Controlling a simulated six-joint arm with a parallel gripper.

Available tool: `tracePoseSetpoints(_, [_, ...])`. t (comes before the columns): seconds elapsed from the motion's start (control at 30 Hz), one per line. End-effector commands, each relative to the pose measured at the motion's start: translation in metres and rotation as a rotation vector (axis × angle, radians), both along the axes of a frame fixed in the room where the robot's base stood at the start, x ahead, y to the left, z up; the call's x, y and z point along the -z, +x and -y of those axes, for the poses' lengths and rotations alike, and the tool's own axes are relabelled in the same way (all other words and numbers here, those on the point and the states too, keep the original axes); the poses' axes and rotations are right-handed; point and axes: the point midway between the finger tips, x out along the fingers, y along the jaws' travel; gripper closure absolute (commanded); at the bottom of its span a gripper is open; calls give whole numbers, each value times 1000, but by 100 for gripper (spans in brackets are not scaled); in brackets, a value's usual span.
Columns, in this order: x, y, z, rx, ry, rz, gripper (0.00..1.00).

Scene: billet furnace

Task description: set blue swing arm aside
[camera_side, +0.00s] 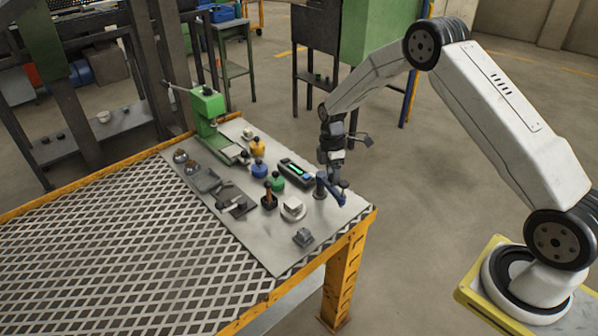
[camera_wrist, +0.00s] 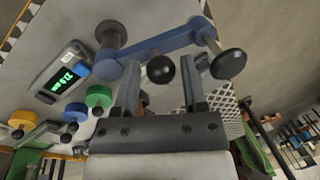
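The blue swing arm (camera_side: 332,192) is at the right edge of the grey work sheet, pivoted on a dark upright post. In the wrist view the blue bar (camera_wrist: 165,43) spans above my fingers, with the post (camera_wrist: 110,36) at its left end. A black ball knob (camera_wrist: 160,69) appears between my fingertips, and a dark disc (camera_wrist: 228,64) is by its right end. My gripper (camera_side: 335,160) is above the swing arm, pointing down. In the wrist view my gripper (camera_wrist: 160,76) is open, with a wide gap. I cannot tell whether it touches the knob.
Beside the swing arm lie a meter with a green display (camera_side: 296,172), a white cup on a saucer (camera_side: 293,208), and green (camera_side: 276,181), blue (camera_side: 259,169) and yellow (camera_side: 257,147) knobbed pieces. A small grey block (camera_side: 303,237) sits nearer the front. The mesh tabletop (camera_side: 120,260) is clear.

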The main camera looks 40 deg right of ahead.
Motion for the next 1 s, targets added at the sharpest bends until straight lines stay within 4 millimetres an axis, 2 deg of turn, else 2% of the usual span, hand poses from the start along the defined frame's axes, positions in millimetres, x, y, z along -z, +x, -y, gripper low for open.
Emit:
tracePoseSetpoints(0.27, [0, 0, -1, 2, 1, 0, 46])
tracePoseSetpoints(0.47, [-8, 2, 0, 2, 1, 1, 46])
tracePoseSetpoints(1.0, [-69, 12, 5, 2, 0, 1, 46])
